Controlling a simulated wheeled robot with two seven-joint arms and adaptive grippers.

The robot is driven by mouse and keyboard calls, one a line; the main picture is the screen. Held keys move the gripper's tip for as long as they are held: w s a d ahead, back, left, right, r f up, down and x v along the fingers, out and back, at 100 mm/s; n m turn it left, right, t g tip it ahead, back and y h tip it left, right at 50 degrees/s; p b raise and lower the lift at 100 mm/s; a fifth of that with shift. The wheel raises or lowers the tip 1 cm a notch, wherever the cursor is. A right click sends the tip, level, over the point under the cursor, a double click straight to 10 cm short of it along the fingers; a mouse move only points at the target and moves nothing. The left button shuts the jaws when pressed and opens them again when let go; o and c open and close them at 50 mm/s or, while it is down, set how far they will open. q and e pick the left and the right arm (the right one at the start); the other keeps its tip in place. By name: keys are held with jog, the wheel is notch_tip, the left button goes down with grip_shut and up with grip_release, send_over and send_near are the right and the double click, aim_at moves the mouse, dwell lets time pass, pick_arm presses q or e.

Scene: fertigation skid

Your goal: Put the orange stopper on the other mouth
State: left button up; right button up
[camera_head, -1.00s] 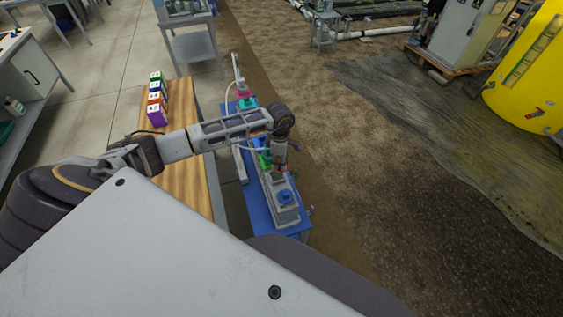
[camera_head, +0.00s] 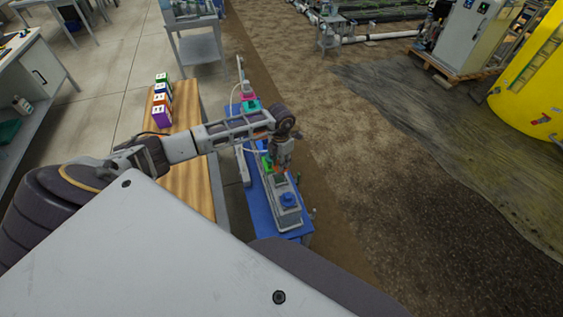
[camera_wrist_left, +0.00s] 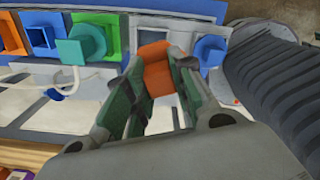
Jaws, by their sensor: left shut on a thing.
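My left gripper (camera_head: 281,172) is over the blue skid bench (camera_head: 262,212), near its front end. In the left wrist view, the two green-padded fingers (camera_wrist_left: 155,95) are shut on the orange stopper (camera_wrist_left: 156,76). The stopper is in front of a grey fitting (camera_wrist_left: 181,42); I cannot tell whether they touch. To its left are a green frame (camera_wrist_left: 112,28), a teal stopper (camera_wrist_left: 84,43), a blue square frame (camera_wrist_left: 40,37) and an orange frame (camera_wrist_left: 10,33). A blue stopper (camera_wrist_left: 210,50) stands to the right, also seen in the head view (camera_head: 288,199). My right gripper is not in view.
A wooden bench (camera_head: 190,183) with several coloured boxes (camera_head: 161,103) stands left of the skid. A pale hose (camera_wrist_left: 70,85) hangs at the skid in the wrist view. The ground right of the skid (camera_head: 360,190) is clear. A yellow tank (camera_head: 535,80) stands far right.

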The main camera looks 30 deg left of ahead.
pick_arm(q)
jog(key=n, duration=0.3)
jog(key=shift+w+a+f, duration=0.1)
jog(key=shift+w+a, duration=0.05)
jog(key=shift+a, duration=0.1)
jog(key=n, duration=0.3)
jog(key=shift+w+a+n, duration=0.15)
jog(key=shift+n, duration=0.15)
jog(key=n, duration=0.4)
jog(key=shift+w+a+f, duration=0.15)
jog(key=shift+w+a+n, duration=0.1)
jog(key=shift+n, duration=1.4)
jog(key=shift+f, duration=0.25)
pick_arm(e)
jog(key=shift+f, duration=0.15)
pick_arm(q)
notch_tip(320, 180, down, 9)
jog(key=b, duration=0.7)
jog(key=shift+f, duration=0.2)
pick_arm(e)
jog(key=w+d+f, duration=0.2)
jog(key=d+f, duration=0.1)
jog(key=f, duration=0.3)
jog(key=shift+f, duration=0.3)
